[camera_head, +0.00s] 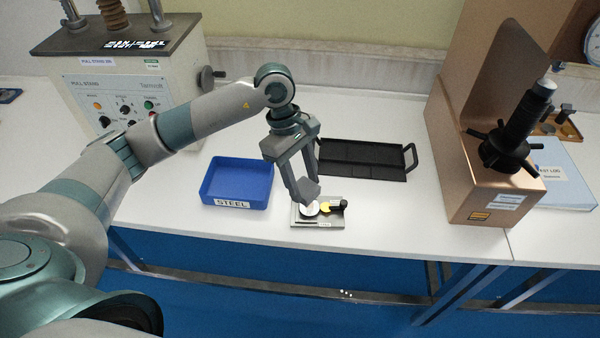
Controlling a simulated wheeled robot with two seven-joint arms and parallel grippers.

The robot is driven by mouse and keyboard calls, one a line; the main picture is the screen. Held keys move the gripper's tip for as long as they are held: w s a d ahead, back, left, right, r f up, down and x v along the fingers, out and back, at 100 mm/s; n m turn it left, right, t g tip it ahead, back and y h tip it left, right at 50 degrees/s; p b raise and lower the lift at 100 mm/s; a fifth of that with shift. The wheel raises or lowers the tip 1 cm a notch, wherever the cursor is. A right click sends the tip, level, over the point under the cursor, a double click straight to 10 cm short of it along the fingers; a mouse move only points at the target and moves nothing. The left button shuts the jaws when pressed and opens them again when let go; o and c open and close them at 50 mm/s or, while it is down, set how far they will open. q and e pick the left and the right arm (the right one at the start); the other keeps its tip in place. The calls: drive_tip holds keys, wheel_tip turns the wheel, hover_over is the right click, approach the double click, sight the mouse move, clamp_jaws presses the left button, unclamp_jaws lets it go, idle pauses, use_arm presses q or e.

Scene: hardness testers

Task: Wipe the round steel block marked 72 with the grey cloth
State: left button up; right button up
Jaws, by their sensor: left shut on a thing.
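My left gripper (301,186) is shut on the grey cloth (308,192), a small folded-looking grey piece between its fingertips. The cloth is at or just above a pale round steel block (309,210), which it partly hides. I cannot read a number on the block or tell whether the cloth touches it. The block sits on a small grey plate (336,220) near the table's front edge, with a yellow disc (326,208) and a small black piece (340,205) beside it. My right gripper does not show.
A blue tray marked STEEL (237,183) stands left of the plate. A black handled tray (362,160) lies behind it. A copper-coloured tester (480,165) stands right, a grey testing machine (125,85) back left. White table (395,215) is clear between plate and tester.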

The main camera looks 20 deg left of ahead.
use_arm(q)
drive_tip(key=w+n, duration=0.1)
drive_tip(key=n, duration=0.1)
drive_tip(key=w+a+f+n+t, duration=0.1)
drive_tip(key=n, duration=0.1)
drive_tip(key=w+a+f+n+t, duration=0.1)
drive_tip(key=n, duration=0.1)
drive_tip(key=shift+n, duration=0.3)
